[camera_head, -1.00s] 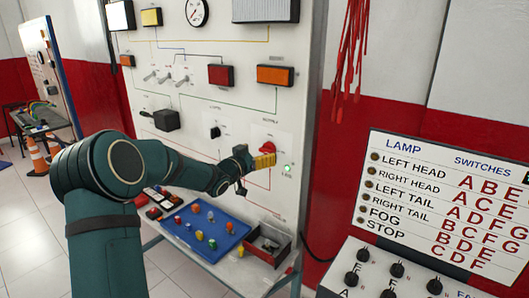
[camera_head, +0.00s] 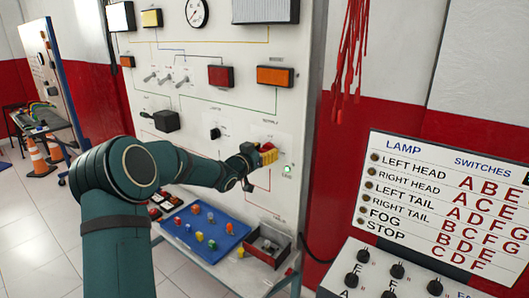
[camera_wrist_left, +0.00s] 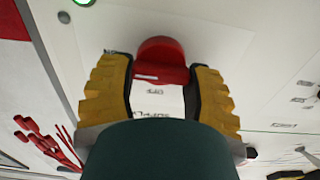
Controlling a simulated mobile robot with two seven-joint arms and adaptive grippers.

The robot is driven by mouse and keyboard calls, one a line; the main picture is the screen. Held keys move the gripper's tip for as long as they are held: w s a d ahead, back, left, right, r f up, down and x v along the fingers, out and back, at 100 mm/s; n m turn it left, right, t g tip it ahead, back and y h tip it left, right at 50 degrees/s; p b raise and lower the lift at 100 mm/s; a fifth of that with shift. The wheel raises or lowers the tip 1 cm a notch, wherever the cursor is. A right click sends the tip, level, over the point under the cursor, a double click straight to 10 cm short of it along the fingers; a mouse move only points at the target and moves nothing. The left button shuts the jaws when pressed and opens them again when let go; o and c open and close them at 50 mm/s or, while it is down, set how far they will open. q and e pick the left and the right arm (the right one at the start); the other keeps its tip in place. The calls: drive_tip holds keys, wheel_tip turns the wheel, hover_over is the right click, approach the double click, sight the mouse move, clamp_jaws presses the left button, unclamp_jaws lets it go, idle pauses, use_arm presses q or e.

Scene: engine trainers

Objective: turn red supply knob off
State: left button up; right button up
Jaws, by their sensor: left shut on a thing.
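The red supply knob (camera_wrist_left: 160,62) is on the white panel (camera_head: 235,135). In the left wrist view it sits between the two yellow fingertips of my left gripper (camera_wrist_left: 160,88), with a white label just below it. In the head view my left gripper (camera_head: 266,155) is at the panel, over the knob (camera_head: 268,147), and hides most of it. The gripper is shut on the knob. My right gripper is not in view.
A green lamp (camera_head: 287,168) is lit on the panel just right of the gripper. A blue tray (camera_head: 205,240) with small coloured parts and an open box (camera_head: 268,246) stand on the shelf below. A lamp-and-switch board (camera_head: 440,200) stands at the right.

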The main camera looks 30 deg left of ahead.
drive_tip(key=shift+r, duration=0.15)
use_arm(q)
drive_tip(key=n+p, duration=0.3)
drive_tip(key=shift+r, duration=0.1)
drive_tip(key=n+p, duration=0.4)
drive_tip(key=n, duration=0.1)
drive_tip(key=shift+a, duration=0.2)
drive_tip(key=n+p, duration=0.1)
drive_tip(key=n, duration=0.1)
drive_tip(key=n+p, duration=0.1)
drive_tip(key=n, duration=0.1)
drive_tip(key=shift+f+n, duration=0.2)
drive_tip(key=shift+n, duration=0.2)
drive_tip(key=shift+f+n+p, duration=0.15)
drive_tip(key=shift+n+p, duration=1.1)
drive_tip(key=shift+n, duration=1.25)
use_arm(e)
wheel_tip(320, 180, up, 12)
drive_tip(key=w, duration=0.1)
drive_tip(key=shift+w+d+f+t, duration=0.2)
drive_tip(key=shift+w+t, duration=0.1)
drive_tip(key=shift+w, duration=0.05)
use_arm(q)
drive_tip(key=o, duration=1.2)
